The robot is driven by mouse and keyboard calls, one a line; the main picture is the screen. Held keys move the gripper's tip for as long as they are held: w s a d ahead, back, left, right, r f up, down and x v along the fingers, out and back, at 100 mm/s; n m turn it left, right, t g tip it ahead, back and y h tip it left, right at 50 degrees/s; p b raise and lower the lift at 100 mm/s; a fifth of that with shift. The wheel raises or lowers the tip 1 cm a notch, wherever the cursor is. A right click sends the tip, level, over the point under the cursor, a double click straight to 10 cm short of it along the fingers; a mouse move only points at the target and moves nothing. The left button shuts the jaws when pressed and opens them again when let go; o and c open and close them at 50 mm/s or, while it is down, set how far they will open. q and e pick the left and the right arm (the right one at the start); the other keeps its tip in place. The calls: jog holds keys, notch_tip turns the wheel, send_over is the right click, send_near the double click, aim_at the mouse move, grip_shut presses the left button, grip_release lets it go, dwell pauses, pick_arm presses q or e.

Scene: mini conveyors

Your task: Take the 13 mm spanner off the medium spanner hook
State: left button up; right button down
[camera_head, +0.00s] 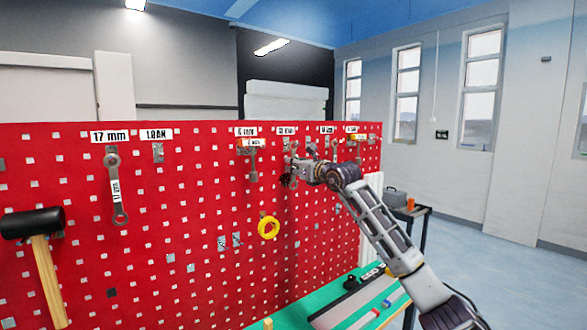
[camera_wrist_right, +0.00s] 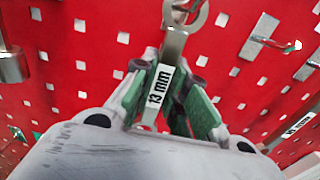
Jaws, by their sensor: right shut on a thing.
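The 13 mm spanner (camera_wrist_right: 172,48) is a grey metal spanner with a white "13 mm" label on its shank. In the right wrist view its shank stands between the green finger pads of my right gripper (camera_wrist_right: 162,108), which is shut on it. The ring end is at the top, partly cut off by the picture's edge, so I cannot tell whether it still hangs on its hook. In the head view my right gripper (camera_head: 289,179) is close to the red pegboard, below a white label, and mostly hides the spanner. My left gripper is not in view.
The red pegboard (camera_head: 190,270) also bears a 17 mm spanner (camera_head: 117,185), a smaller spanner (camera_head: 253,165), a black-headed mallet (camera_head: 42,250) and a yellow tape ring (camera_head: 268,228). An empty hook (camera_wrist_right: 270,40) shows right of the spanner. A green bench top (camera_head: 290,318) lies below.

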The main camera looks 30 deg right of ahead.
jog(key=shift+r, duration=0.55)
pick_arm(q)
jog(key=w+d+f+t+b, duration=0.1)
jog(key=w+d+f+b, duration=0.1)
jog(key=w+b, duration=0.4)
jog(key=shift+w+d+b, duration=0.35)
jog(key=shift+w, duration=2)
pick_arm(e)
jog(key=s+d, duration=0.1)
jog(key=s, duration=1.7)
jog(key=shift+d, duration=0.15)
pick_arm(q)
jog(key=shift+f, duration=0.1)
